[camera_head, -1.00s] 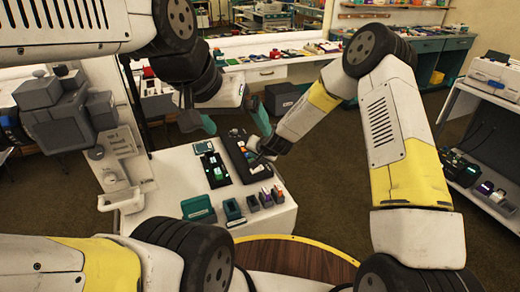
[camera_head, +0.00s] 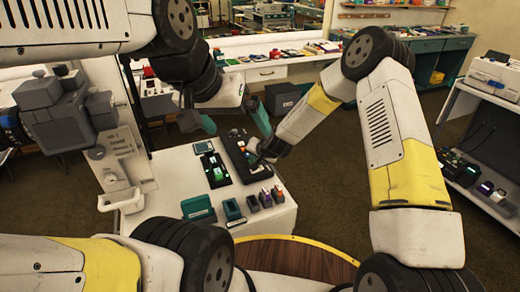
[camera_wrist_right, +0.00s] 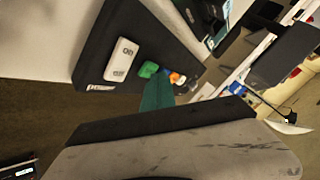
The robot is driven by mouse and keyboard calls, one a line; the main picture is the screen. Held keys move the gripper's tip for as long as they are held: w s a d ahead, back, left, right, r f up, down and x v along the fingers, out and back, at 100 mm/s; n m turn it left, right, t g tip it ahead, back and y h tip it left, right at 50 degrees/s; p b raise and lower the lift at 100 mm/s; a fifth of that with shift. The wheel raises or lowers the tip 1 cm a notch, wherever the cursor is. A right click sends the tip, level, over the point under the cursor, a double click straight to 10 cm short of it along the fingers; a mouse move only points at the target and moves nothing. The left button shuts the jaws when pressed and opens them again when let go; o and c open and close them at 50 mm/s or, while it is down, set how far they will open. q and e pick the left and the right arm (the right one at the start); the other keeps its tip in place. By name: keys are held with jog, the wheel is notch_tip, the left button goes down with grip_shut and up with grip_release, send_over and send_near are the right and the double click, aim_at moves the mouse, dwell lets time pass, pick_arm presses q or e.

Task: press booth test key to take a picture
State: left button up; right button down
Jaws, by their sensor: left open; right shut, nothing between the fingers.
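A black control box (camera_head: 236,146) lies on the white table beside a second black panel (camera_head: 213,166) with a green lit part. In the right wrist view the box (camera_wrist_right: 108,40) carries a white rocker switch (camera_wrist_right: 121,60), a green button (camera_wrist_right: 148,69) and a small cluster of orange, white and blue parts (camera_wrist_right: 174,76). Which one is the test key I cannot tell. My right gripper (camera_wrist_right: 158,92) is shut and empty, its teal tip close beside the green button; contact cannot be told. My left gripper (camera_head: 236,126) is open and empty, above the back of the table.
A grey boxy device (camera_head: 58,112) stands at the left. Teal boxes (camera_head: 198,208) and small coloured blocks (camera_head: 266,197) occupy the table's front. A round wooden top (camera_head: 300,262) is nearest me. A shelf with equipment (camera_head: 485,160) stands at the right; carpet between is clear.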

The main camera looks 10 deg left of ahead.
jog(key=shift+f, duration=0.4)
dwell(0.4)
jog(key=shift+r, duration=0.8)
jog(key=shift+r, duration=0.15)
jog(key=shift+r, duration=2.35)
